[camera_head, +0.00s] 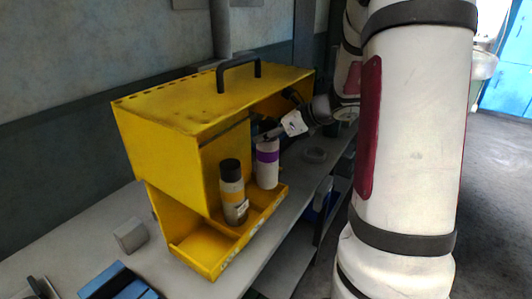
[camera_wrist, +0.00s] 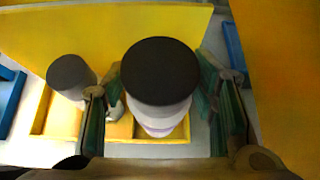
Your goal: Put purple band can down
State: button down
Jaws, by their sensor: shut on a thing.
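The purple band can (camera_head: 267,168) is white with a purple stripe, upright, at the right part of the yellow holder's front tray (camera_head: 207,250). In the wrist view the can's dark round cap (camera_wrist: 160,72) is between the two green-padded fingers of my gripper (camera_wrist: 163,95). My gripper (camera_head: 270,135) is shut on the can and reaches in from the right at its top. Whether the can's base touches the tray floor cannot be told.
The yellow holder's hood (camera_head: 190,105), with a black handle (camera_head: 238,73), rises behind and above the cans. A grey block (camera_head: 130,235) and a blue item (camera_head: 118,283) lie on the grey bench at left.

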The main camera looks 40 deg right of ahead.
jog(key=f, duration=0.6)
jog(key=shift+w+a+f, duration=0.1)
jog(key=shift+w+f, duration=0.15)
jog(key=shift+f, duration=0.1)
jog(key=shift+w+f, duration=0.15)
jog(key=shift+f, duration=0.15)
jog(key=c, duration=0.7)
grip_release()
jog(key=shift+r, duration=0.2)
send_near(266, 153)
jog(key=d, duration=0.1)
jog(key=w+d+f, duration=0.1)
jog(key=shift+w+d+p, duration=0.2)
jog(key=shift+d+p, duration=0.1)
jog(key=shift+d, duration=0.1)
